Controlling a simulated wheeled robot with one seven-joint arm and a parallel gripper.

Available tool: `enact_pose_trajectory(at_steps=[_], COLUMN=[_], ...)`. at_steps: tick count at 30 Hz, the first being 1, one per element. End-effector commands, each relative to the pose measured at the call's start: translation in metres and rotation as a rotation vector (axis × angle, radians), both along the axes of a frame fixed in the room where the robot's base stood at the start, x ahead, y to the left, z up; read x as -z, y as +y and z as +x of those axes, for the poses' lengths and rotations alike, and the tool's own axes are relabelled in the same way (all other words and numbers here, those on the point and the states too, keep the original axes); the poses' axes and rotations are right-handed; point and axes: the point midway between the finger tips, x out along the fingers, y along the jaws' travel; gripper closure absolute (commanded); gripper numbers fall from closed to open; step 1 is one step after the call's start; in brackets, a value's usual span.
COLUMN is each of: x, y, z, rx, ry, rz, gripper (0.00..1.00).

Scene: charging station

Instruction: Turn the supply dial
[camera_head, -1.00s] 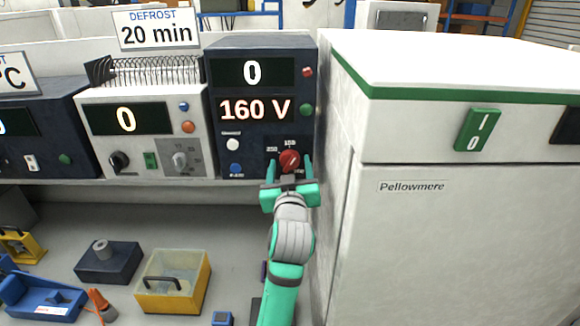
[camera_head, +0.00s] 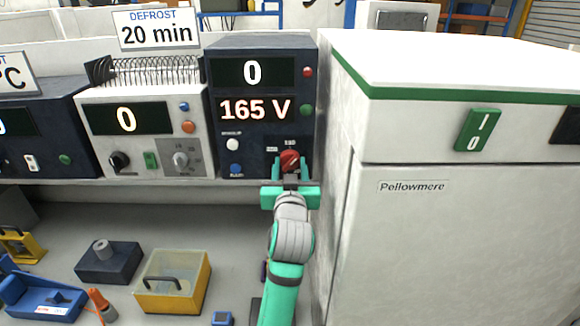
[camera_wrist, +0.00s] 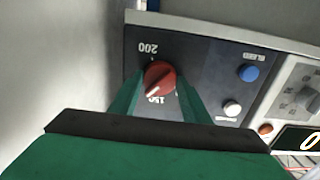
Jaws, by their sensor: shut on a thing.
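The supply unit (camera_head: 230,60) is a dark blue box with a 0 readout above and a red readout (camera_head: 255,109) showing 165 V. Its red supply dial (camera_head: 289,160) is low on the front, at the right. My green gripper (camera_head: 290,172) is at the dial. In the wrist view its fingers (camera_wrist: 158,100) stand on both sides of the dial, shut on it. Part of the dial's surround is hidden by the gripper.
A white button (camera_head: 233,144) and a blue button (camera_head: 235,170) sit left of the dial. A beige unit (camera_head: 125,95) stands to the left. A tall white cabinet (camera_head: 400,240) stands close on the right. A yellow box (camera_head: 172,302) lies on the lower surface.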

Motion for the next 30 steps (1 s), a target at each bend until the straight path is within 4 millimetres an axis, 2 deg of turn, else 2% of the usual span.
enact_pose_trajectory(at_steps=[15, 30], x=[0.0006, 0.0007], y=[-0.0005, -0.0008], z=[-0.0002, -0.0001], rx=[0.001, 0.002], ry=[0.0, 0.001], rz=[0.308, 0.365], gripper=[0.8, 0.8])
